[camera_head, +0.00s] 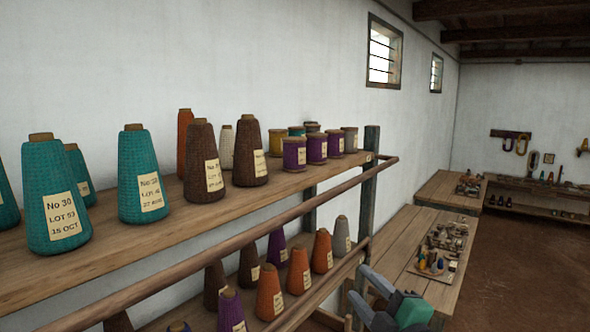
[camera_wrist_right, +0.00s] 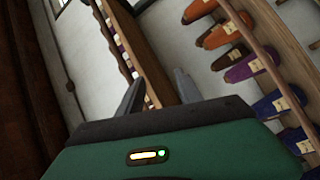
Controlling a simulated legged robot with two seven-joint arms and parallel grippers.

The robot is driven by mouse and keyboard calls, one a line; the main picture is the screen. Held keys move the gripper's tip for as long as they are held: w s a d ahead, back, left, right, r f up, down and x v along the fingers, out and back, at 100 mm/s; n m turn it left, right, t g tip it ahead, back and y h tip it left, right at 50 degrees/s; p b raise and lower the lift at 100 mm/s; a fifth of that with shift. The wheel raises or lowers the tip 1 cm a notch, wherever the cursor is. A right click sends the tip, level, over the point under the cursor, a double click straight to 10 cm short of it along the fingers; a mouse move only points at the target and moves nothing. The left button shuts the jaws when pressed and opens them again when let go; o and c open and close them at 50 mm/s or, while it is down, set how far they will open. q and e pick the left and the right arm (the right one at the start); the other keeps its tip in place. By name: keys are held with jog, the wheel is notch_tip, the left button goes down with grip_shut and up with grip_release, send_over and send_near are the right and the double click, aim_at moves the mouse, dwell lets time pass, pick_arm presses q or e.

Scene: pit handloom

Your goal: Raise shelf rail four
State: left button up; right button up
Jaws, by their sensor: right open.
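A long brown wooden rail (camera_head: 260,217) runs along the front of the upper shelf (camera_head: 110,238), ending past a dark post (camera_head: 370,185). A lower rail (camera_head: 315,293) runs along the front of the lower shelf. No number shows, so I cannot tell which is rail four. My right gripper (camera_head: 358,284) is at the bottom right, near the lower shelf's far end, open and empty. In the right wrist view its two grey fingers (camera_wrist_right: 158,92) are apart with nothing between them, and a rail (camera_wrist_right: 255,45) passes to their right, before the cones. My left gripper is not in view.
Teal and brown yarn cones (camera_head: 140,180) and several spools (camera_head: 294,153) stand on the upper shelf. Orange and purple cones (camera_head: 270,292) stand below. A wooden bench (camera_head: 395,238) with small tools lies beyond my right gripper. The floor (camera_head: 520,275) at right is open.

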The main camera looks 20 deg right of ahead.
notch_tip(320, 180, up, 9)
jog(key=s+a+n+t+y+p, duration=0.1)
jog(key=s+a+n+y, duration=0.15)
jog(key=n, duration=0.25)
pick_arm(q)
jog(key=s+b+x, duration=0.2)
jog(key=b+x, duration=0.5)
jog(key=b, duration=0.3)
pick_arm(e)
jog(key=y+p, duration=0.1)
jog(key=p, duration=0.2)
send_near(307, 208)
jog(key=w, duration=0.3)
jog(key=p+x, duration=0.3)
jog(key=x, duration=0.5)
jog(key=shift+w+f, duration=0.1)
jog(key=shift+w, duration=0.35)
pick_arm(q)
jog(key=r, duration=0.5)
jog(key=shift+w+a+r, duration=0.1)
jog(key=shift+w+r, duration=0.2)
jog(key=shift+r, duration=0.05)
pick_arm(e)
jog(key=shift+a, duration=0.15)
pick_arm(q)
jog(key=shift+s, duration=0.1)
pick_arm(e)
jog(key=shift+s+n, duration=0.25)
jog(key=shift+n, duration=0.05)
jog(key=shift+c, duration=0.2)
